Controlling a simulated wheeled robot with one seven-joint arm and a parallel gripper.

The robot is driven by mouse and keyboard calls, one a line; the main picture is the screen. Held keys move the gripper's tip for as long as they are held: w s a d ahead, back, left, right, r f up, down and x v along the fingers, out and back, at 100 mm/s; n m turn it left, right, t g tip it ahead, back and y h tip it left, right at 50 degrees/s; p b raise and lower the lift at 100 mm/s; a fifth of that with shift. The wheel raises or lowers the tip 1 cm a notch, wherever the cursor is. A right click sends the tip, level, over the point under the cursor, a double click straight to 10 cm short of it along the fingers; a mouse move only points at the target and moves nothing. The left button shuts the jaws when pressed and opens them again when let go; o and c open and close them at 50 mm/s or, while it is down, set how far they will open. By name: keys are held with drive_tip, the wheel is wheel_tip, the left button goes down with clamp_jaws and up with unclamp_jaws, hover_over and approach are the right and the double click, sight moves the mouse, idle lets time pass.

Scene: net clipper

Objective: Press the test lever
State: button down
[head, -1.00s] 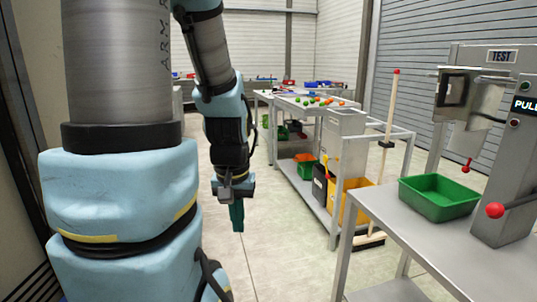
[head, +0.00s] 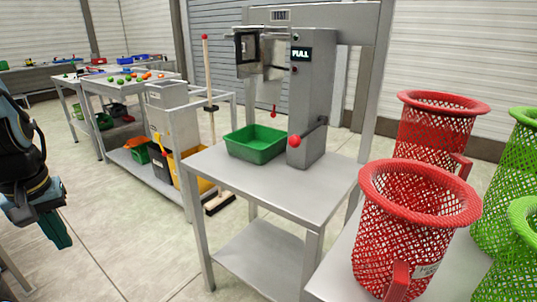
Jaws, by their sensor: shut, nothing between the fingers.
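A lever with a red ball end (head: 294,141) sticks out low on the column. A smaller red knob (head: 273,113) hangs under the clear-sided box (head: 262,55); I cannot tell which of the two is the test lever. My gripper (head: 62,243) is at the far left, pointing down, shut and empty. It is well away from the machine and touches nothing.
A green tray (head: 258,143) stands on the metal table (head: 275,182) beside the column. Red mesh baskets (head: 405,225) and green ones (head: 508,205) stand at the right. Floor is clear between my gripper and the table.

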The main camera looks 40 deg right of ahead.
drive_tip(key=d+f+n+h+b, duration=0.4)
drive_tip(key=d+f+h+b, duration=0.15)
drive_tip(key=d+f, duration=1.35)
drive_tip(key=s+d+r+n+h+b, duration=0.1)
drive_tip(key=s+d+n+h+b, duration=0.15)
drive_tip(key=d, duration=0.55)
drive_tip(key=s+d+n+h+b, duration=0.1)
drive_tip(key=s+d+n+h, duration=0.15)
drive_tip(key=d, duration=0.55)
drive_tip(key=d+r+n+t+h+b, duration=0.2)
drive_tip(key=d+r+n+h+b, duration=0.1)
drive_tip(key=d+r+n+h, duration=0.5)
wheel_tip(320, 180, up, 5)
drive_tip(key=n, duration=0.3)
drive_tip(key=shift+w+d+t, duration=0.15)
drive_tip(key=shift+d+t, duration=0.15)
drive_tip(key=shift+d, duration=0.1)
drive_tip(key=shift+h, duration=0.25)
